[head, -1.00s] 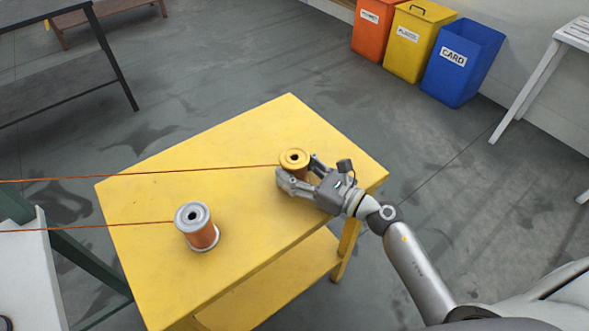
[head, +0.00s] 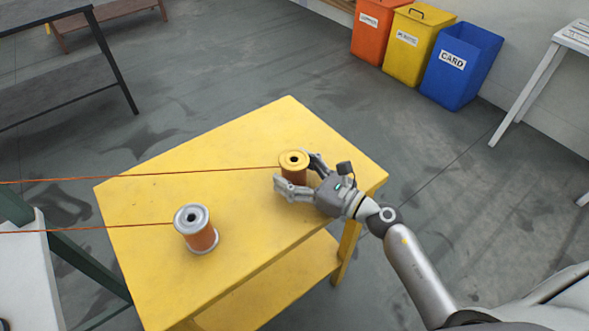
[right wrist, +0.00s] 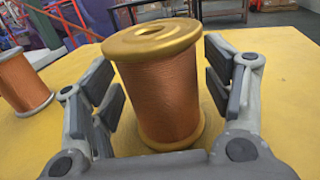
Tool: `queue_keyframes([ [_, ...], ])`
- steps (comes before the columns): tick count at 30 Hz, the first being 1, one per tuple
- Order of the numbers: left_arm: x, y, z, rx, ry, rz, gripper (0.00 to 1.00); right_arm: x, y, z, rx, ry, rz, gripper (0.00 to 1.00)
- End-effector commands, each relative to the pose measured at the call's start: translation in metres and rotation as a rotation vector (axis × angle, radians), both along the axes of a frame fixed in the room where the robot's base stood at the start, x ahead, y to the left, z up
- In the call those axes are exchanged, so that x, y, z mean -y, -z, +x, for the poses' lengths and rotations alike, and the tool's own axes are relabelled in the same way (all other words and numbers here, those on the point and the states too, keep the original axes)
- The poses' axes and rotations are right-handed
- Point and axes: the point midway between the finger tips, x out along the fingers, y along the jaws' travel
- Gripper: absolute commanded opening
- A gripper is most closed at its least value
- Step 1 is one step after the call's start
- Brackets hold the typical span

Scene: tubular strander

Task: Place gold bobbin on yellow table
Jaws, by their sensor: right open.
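The gold bobbin (head: 293,168), with gold flanges and copper wire wound on it, stands upright on the yellow table (head: 190,285), towards its right side. It also shows in the right wrist view (right wrist: 158,90). My right gripper (head: 298,177) is open around the bobbin, one finger on each side. In the right wrist view (right wrist: 160,100) there is a gap between the bobbin and the fingers on both sides. A second bobbin with silver flanges (head: 196,229) stands upright on the table at the left. My left gripper is not in view.
Thin copper wires run from both bobbins to the left. Orange, yellow and blue bins (head: 461,65) stand at the back right. A white stand (head: 540,80) is at the right edge and a dark table (head: 60,60) at the back left. The table's far part is clear.

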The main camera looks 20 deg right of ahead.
Motion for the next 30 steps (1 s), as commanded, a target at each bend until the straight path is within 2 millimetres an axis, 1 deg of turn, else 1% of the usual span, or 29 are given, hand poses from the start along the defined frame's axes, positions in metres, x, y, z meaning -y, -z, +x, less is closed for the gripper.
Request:
queue_keyframes([
  [1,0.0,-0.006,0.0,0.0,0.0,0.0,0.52,-0.004,0.008,-0.005,-0.028,-0.009,-0.002,0.73],
  [3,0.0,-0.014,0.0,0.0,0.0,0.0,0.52,-0.004,0.0,-0.005,-0.029,-0.01,-0.001,0.73],
  [4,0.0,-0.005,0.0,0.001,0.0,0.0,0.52,0.002,0.009,-0.011,-0.031,-0.009,-0.004,0.73],
  [5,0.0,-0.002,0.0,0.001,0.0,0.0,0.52,0.006,0.01,-0.016,-0.03,-0.009,-0.004,0.73],
  [9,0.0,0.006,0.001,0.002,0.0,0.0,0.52,0.024,0.008,-0.036,-0.027,-0.004,-0.003,0.73],
  [15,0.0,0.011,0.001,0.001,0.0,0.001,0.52,0.041,0.003,-0.056,-0.021,-0.003,0.0,0.73],
  [20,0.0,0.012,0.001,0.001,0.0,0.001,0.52,0.045,0.0,-0.061,-0.018,-0.003,0.001,0.73],
  [30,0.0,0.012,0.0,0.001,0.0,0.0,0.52,0.046,-0.002,-0.061,-0.015,-0.002,0.002,0.73],
])
